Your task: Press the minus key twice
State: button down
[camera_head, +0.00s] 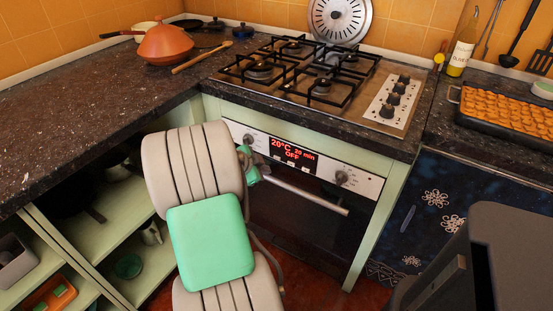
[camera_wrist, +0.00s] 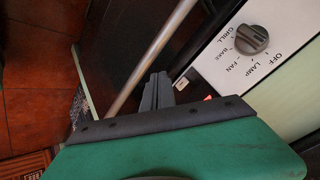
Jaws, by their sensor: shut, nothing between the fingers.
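The oven's white control panel (camera_head: 361,184) runs below the hob. Its dark display (camera_head: 292,153) reads "20°C 20 min OFF" in red. Small pale keys sit along the display's lower edge; their marks are too small to read, so I cannot tell which is minus. My gripper (camera_head: 263,168) is shut and empty at the display's lower left, hiding part of the panel there. In the wrist view, my gripper's dark fingers (camera_wrist: 157,82) are together, beside the panel (camera_wrist: 212,75). A small light key (camera_wrist: 182,83) shows just right of the fingertips. I cannot tell whether they touch anything.
The mode knob (camera_wrist: 252,39) is on the panel, labelled grill, bake, fan, lamp and off. A second knob (camera_head: 341,177) is right of the display. The oven door's metal handle (camera_head: 310,196) runs just below the panel. The gas hob (camera_head: 318,75) is above.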

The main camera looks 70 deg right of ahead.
jog(key=shift+s+d+b, duration=0.15)
jog(key=shift+d+b, duration=0.1)
jog(key=shift+d, duration=0.55)
jog(key=shift+s+d+b, duration=0.1)
jog(key=shift+d+b, duration=0.15)
jog(key=shift+d, duration=0.5)
dwell(0.8)
jog(key=shift+d+b, duration=0.3)
jog(key=shift+d, duration=0.1)
jog(key=shift+s+d, duration=0.15)
jog(key=shift+d, duration=0.35)
dwell(0.4)
jog(key=shift+a, duration=0.1)
jog(key=shift+a+b, duration=0.4)
jog(key=shift+a, duration=0.4)
jog(key=shift+w+a, duration=0.2)
jog(key=shift+a, duration=0.65)
jog(key=shift+w+a, duration=0.15)
jog(key=shift+a, duration=0.65)
jog(key=shift+w+a, duration=0.2)
jog(key=shift+a, duration=0.65)
